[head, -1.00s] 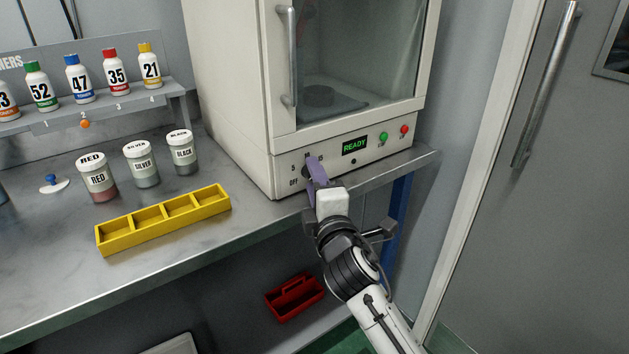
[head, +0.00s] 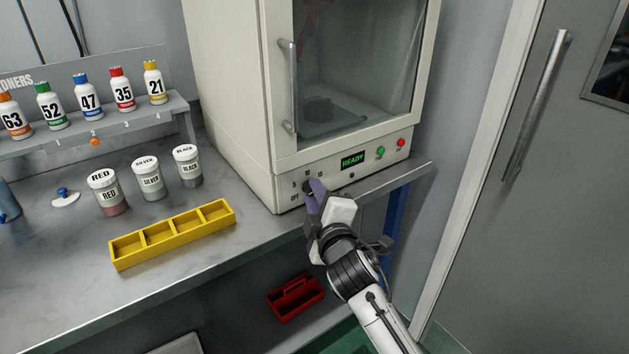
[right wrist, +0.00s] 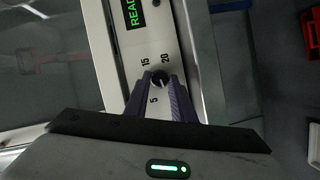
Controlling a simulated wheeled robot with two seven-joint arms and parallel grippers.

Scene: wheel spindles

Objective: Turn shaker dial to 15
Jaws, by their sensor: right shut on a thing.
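The shaker is the cream cabinet (head: 235,135) with a glass door, standing on the bench. Its lower front panel carries a small round dial (right wrist: 161,79), dark, with printed numbers 5, 15 and 20 around it in the right wrist view. My right gripper (head: 309,187) is at the panel's left end, its purple fingers on either side of the dial and shut on it. The fingers hide most of the dial in the head view. I cannot tell surely which number the dial's mark points at. My left gripper is out of view.
A green READY display (head: 353,160), a green button (head: 381,152) and a red button (head: 401,143) are right of the dial. A yellow tray (head: 127,253) and lidded jars stand on the bench at left. A red caddy (head: 295,297) is below. A grey door is at right.

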